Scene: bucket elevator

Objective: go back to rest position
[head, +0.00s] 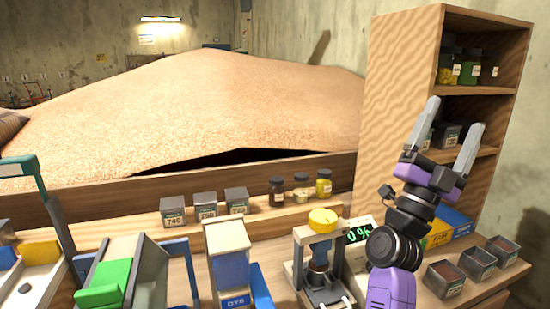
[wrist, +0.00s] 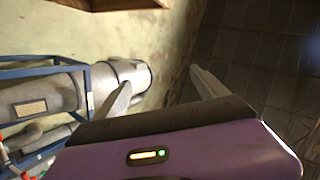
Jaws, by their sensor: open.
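My gripper (head: 450,140) is raised at the right in the head view, fingers pointing up and spread apart with nothing between them. It is in front of the wooden shelf unit and touches nothing that I can see. In the wrist view my gripper (wrist: 165,90) is also open and empty, with a concrete wall and a dark tiled surface beyond it.
The shelf unit (head: 398,95) holds several jars. Below, a bench carries small bins (head: 445,279), a press-like device with a yellow top (head: 322,220) and a percent display (head: 359,233). A grain heap (head: 200,100) fills the back. Grey pipework (wrist: 50,97) shows in the wrist view.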

